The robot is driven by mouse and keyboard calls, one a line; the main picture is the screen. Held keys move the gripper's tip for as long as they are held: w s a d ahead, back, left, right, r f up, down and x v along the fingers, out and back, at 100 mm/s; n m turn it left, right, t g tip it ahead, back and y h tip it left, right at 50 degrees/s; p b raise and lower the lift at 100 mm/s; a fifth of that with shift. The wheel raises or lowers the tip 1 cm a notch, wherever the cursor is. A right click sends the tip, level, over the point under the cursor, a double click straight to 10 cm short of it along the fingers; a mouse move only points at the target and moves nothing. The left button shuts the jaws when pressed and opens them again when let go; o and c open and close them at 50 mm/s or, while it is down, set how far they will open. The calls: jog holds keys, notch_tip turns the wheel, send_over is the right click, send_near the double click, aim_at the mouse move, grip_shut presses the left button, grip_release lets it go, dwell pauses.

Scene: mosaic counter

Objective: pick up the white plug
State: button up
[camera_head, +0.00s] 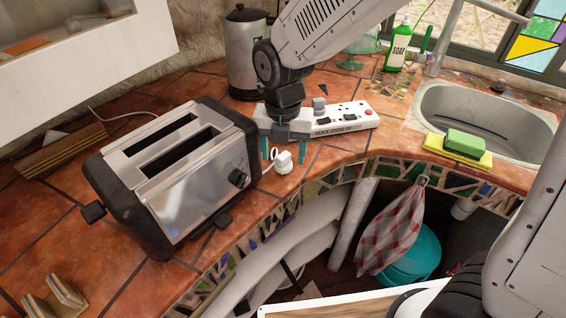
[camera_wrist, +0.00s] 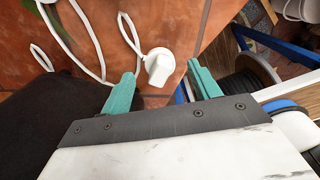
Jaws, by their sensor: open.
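The white plug (camera_head: 284,162) lies on the tiled counter near its front edge, just right of the toaster, with its white cord running back from it. In the wrist view the plug (camera_wrist: 159,67) lies beyond the fingertips, roughly centred between them. My gripper (camera_head: 269,152) points down over the counter, close to the plug. Its teal fingers are apart and empty in the wrist view (camera_wrist: 160,80). I cannot tell the exact height of the fingers above the counter.
The toaster (camera_head: 185,170) stands close on the left. A white power strip (camera_head: 335,120) lies behind, with a kettle (camera_head: 246,60) further back. The sink (camera_head: 490,115), with a green sponge (camera_head: 464,143) on its near rim, is at right. The counter's front edge is near the plug.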

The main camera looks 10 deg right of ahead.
jog(key=shift+f, duration=1.3)
jog(key=c, duration=1)
jog(key=shift+r, duration=0.15)
